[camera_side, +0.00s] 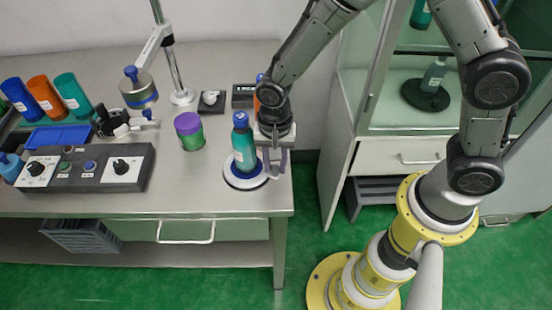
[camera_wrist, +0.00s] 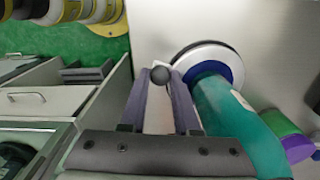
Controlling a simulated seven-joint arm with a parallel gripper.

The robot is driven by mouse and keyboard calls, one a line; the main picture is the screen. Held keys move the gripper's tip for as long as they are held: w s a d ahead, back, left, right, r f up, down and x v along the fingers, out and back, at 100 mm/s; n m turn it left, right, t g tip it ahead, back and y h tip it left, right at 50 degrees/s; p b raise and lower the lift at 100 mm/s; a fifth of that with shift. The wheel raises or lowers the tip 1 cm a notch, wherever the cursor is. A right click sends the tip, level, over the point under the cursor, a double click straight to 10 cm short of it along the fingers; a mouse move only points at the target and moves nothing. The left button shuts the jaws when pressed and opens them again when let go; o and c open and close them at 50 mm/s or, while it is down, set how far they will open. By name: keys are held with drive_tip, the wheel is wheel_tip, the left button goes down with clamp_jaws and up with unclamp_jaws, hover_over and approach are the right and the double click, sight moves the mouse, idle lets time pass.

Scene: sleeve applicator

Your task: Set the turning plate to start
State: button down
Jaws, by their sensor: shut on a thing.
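The turning plate (camera_side: 231,180) is a white disc with a blue centre near the table's right front corner. A teal bottle (camera_side: 244,152) with a blue cap stands upright on it. My gripper (camera_side: 275,174) points down at the plate's right edge. In the wrist view, a small dark ball knob (camera_wrist: 160,75) sits between my fingertips (camera_wrist: 160,82), beside the plate's rim (camera_wrist: 232,64). My fingers are shut on this knob. The bottle (camera_wrist: 235,125) stands close beside my fingers. Any start mark on the plate cannot be made out.
A green jar with a purple lid (camera_side: 189,131) stands left of the plate. A control box (camera_side: 82,167) with knobs and buttons lies farther left. A switch box (camera_side: 211,102) and a post with an arm (camera_side: 172,55) stand behind. The table's right edge is close to my gripper.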

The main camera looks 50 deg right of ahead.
drive_tip(key=shift+s+a+m, duration=0.15)
drive_tip(key=shift+a+m, duration=0.55)
drive_tip(key=shift+m, duration=0.35)
drive_tip(key=shift+s+a+m, duration=0.15)
drive_tip(key=shift+a+m, duration=0.55)
drive_tip(key=shift+m, duration=0.35)
drive_tip(key=shift+w+a+r+m, duration=0.1)
drive_tip(key=shift+a+m, duration=0.6)
drive_tip(key=shift+m, duration=0.4)
drive_tip(key=shift+w+a+m, duration=0.1)
drive_tip(key=shift+a+m, duration=0.6)
drive_tip(key=shift+m, duration=0.4)
drive_tip(key=shift+w+a+m, duration=0.3)
drive_tip(key=shift+a+m, duration=0.25)
drive_tip(key=shift+m, duration=0.4)
drive_tip(key=shift+w+a+m, duration=0.25)
drive_tip(key=shift+a+m, duration=0.25)
drive_tip(key=shift+m, duration=0.45)
drive_tip(key=shift+w+a+m, duration=0.45)
drive_tip(key=shift+w+m, duration=0.05)
drive_tip(key=shift+m, duration=0.55)
drive_tip(key=shift+w+a+m, duration=0.45)
drive_tip(key=shift+w+m, duration=0.05)
drive_tip(key=shift+m, duration=0.55)
drive_tip(key=shift+w, duration=0.1)
drive_tip(key=c, duration=0.6)
unclamp_jaws()
drive_tip(key=shift+c, duration=0.2)
wheel_tip(320, 180, up, 14)
